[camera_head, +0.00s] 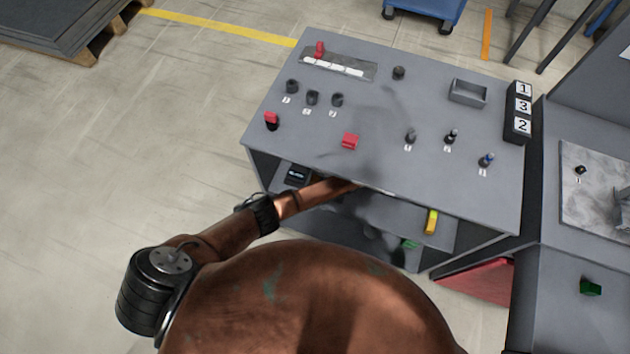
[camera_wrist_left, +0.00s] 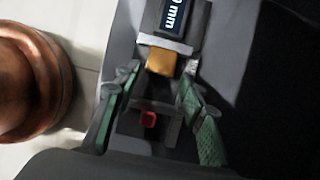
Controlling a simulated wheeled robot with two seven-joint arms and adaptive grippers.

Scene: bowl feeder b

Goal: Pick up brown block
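In the left wrist view a brown-orange block (camera_wrist_left: 162,62) lies on a grey surface, just below a black device with a lit display reading "mm" (camera_wrist_left: 178,15). My left gripper (camera_wrist_left: 160,68) is open there. Its two green-padded fingers stand on either side of the block, with a visible gap at each side. In the head view my left arm reaches in under the grey tabletop; its gripper and the brown block are hidden there. My right gripper is not in view.
The grey table (camera_head: 375,185) carries a red block (camera_head: 350,141), several black knobs and pegs, and a small grey tray (camera_head: 468,92). Its edge overhangs my left arm. On the shelf below are a black device (camera_head: 297,175) and a yellow object (camera_head: 431,222).

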